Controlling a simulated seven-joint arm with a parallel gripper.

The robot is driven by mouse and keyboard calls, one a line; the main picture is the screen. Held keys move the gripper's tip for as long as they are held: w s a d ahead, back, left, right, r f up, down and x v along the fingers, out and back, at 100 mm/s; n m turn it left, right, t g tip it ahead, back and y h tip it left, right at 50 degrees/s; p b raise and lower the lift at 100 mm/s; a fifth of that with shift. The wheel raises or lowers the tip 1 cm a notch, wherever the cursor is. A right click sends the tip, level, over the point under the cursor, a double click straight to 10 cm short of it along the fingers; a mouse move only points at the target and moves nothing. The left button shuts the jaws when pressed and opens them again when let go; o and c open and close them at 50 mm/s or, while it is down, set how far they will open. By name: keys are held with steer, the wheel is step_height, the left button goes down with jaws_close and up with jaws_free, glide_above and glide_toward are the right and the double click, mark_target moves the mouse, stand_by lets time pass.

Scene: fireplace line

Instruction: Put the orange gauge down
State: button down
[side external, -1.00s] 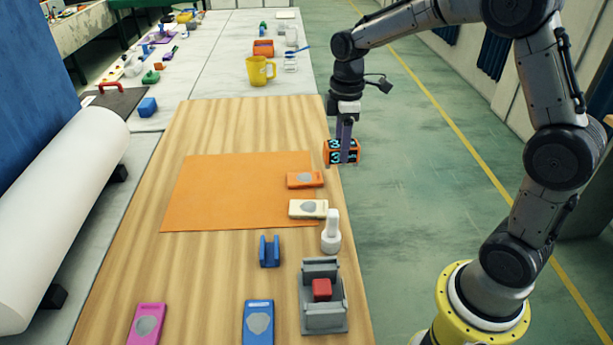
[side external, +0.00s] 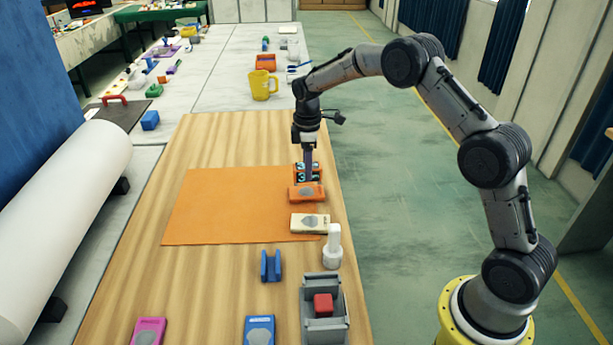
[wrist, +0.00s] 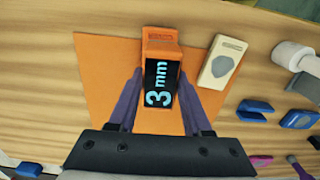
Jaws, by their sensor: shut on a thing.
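The orange gauge (side external: 316,174) has black faces with blue markings. My gripper (side external: 309,178) is shut on it, low over the back right of the orange mat (side external: 222,205). In the wrist view the gauge (wrist: 160,88) lies between the two purple fingers (wrist: 160,80), its black "3 mm" face turned to the camera. I cannot tell whether its underside touches the mat. A flat orange block with a grey patch (side external: 307,194) lies just in front of the gauge and covers its lower part in the side view.
A cream block (side external: 310,223) lies on the mat's right edge, with a white upright piece (side external: 333,250) beside it. A blue slotted holder (side external: 270,266) and a grey holder with a red block (side external: 323,304) stand nearer. The mat's left and middle are clear.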

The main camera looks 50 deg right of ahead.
steer(key=shift+w+f, duration=0.25)
steer(key=shift+f, duration=1.5)
steer(key=shift+f, duration=0.15)
steer(key=shift+c, duration=1.7)
jaws_free()
step_height(320, 180, up, 12)
steer(key=shift+s+r, duration=0.1)
steer(key=shift+r, duration=0.1)
